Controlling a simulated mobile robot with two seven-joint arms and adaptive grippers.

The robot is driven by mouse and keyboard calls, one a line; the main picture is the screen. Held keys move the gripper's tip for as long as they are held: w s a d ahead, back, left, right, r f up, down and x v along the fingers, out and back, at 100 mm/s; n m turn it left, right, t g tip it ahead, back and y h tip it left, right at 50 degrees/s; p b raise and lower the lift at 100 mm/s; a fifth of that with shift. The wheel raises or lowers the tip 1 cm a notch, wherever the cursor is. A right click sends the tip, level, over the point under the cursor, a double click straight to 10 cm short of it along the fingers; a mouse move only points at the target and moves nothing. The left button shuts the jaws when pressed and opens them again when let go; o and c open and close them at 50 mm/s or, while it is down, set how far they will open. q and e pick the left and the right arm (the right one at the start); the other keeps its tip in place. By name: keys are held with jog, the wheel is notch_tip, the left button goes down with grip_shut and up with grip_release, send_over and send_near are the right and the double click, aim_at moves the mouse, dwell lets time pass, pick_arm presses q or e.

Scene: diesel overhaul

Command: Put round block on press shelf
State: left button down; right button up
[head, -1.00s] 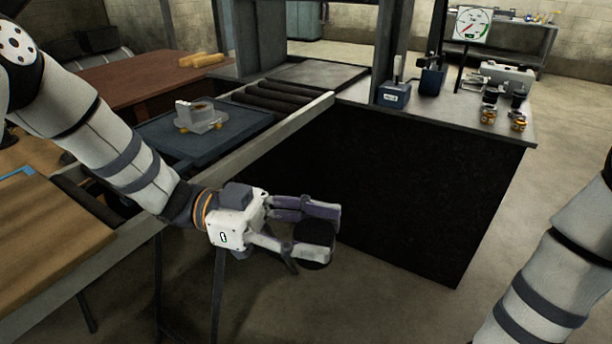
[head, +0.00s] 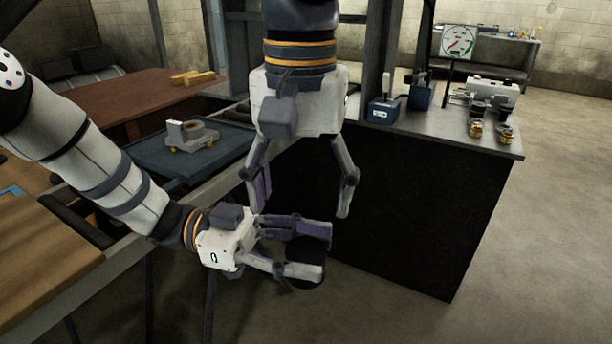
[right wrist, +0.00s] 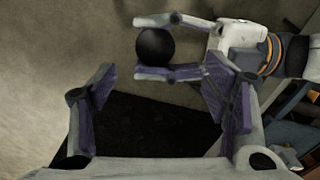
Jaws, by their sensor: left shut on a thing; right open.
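The round block (right wrist: 155,47) is black and sits between the fingers of my left gripper (right wrist: 168,47) in the right wrist view. In the head view my left gripper (head: 305,250) is shut on the round block (head: 309,286), which is partly hidden by a finger, in front of the dark-sided bench. My right gripper (head: 297,205) points down, open and empty, just above and behind the left one. In the right wrist view its fingers (right wrist: 165,105) are spread wide, with the block beyond them. I cannot tell for sure which surface is the press shelf.
A blue tray (head: 150,160) at left carries a grey fixture (head: 190,135). Dark frame uprights (head: 381,45) stand behind my right gripper.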

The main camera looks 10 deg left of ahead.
aim_at(300, 248)
pick_arm(q)
jog(key=shift+r, duration=0.1)
pick_arm(e)
notch_tip(300, 248, down, 11)
jog(key=shift+r, duration=0.1)
jog(key=shift+c, duration=0.3)
jog(key=shift+a, duration=0.15)
grip_shut()
pick_arm(q)
jog(key=c, duration=1.1)
grip_release()
jog(key=shift+r, duration=0.1)
pick_arm(e)
jog(key=shift+r, duration=0.1)
pick_arm(q)
jog(key=o, duration=0.3)
jog(key=shift+o, duration=0.2)
